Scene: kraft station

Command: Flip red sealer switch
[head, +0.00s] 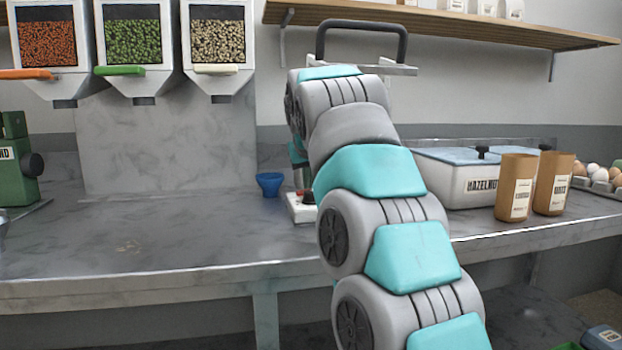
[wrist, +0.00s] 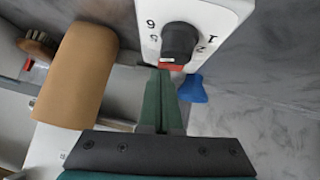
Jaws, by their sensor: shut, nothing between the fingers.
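The sealer's white panel (wrist: 205,18) shows in the wrist view with a black knob (wrist: 180,40) and printed numbers. The red switch (wrist: 172,66) sits at the panel's near edge, just below the knob. My gripper (wrist: 160,72) is shut and empty, its green fingertips right beside the red switch; I cannot tell if they touch it. In the head view a corner of the sealer's white base (head: 298,210) shows on the counter, with a bit of red on top. My arm hides most of the sealer and my gripper there.
A blue cup (head: 269,184) stands just left of the sealer, also visible in the wrist view (wrist: 192,88). A white hazelnut bin (head: 440,180) and brown canisters (head: 515,187) stand to the right.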

